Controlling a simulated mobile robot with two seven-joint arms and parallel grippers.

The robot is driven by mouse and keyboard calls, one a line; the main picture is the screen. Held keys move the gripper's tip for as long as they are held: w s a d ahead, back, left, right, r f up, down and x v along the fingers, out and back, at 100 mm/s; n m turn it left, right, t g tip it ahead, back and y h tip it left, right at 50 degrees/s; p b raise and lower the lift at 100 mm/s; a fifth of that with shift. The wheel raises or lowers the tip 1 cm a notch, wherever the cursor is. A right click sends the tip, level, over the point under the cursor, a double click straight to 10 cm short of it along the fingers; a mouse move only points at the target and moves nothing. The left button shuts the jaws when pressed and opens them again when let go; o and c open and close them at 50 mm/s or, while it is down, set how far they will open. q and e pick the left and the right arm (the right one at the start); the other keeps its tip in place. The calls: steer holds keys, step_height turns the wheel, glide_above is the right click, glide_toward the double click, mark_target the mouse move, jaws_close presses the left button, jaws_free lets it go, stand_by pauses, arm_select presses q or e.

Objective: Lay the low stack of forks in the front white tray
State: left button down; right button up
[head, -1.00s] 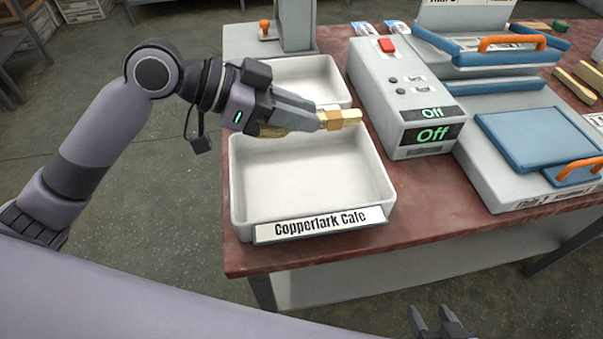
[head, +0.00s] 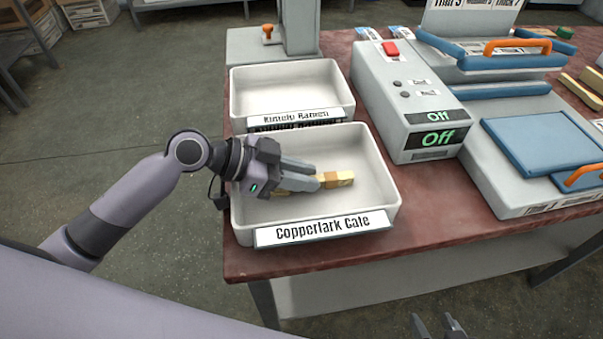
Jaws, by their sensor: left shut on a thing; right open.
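The stack of forks (head: 338,179) is a low, pale wooden bundle with a darker tan band. My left gripper (head: 316,182) is shut on it. The stack is inside the outline of the front white tray (head: 378,207), labelled "Copperlark Cafe", low over its floor. I cannot tell whether it touches the floor. The gripper hides the middle of the stack. My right gripper (head: 440,328) is at the bottom edge, open and empty, away from the table and partly cut off.
A second white tray (head: 343,98), labelled "Kintely Ramen", stands empty behind the front one. A grey control box (head: 385,85) reading "Off" stands to the right, beside a press with blue plates (head: 540,140). Loose wooden bundles (head: 580,90) lie at the far right.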

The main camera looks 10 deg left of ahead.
arm_select(q)
steer(key=c, duration=1)
jaws_free()
steer(key=v, duration=1.2)
steer(key=shift+r+b, duration=0.1)
steer(key=shift+b, duration=0.2)
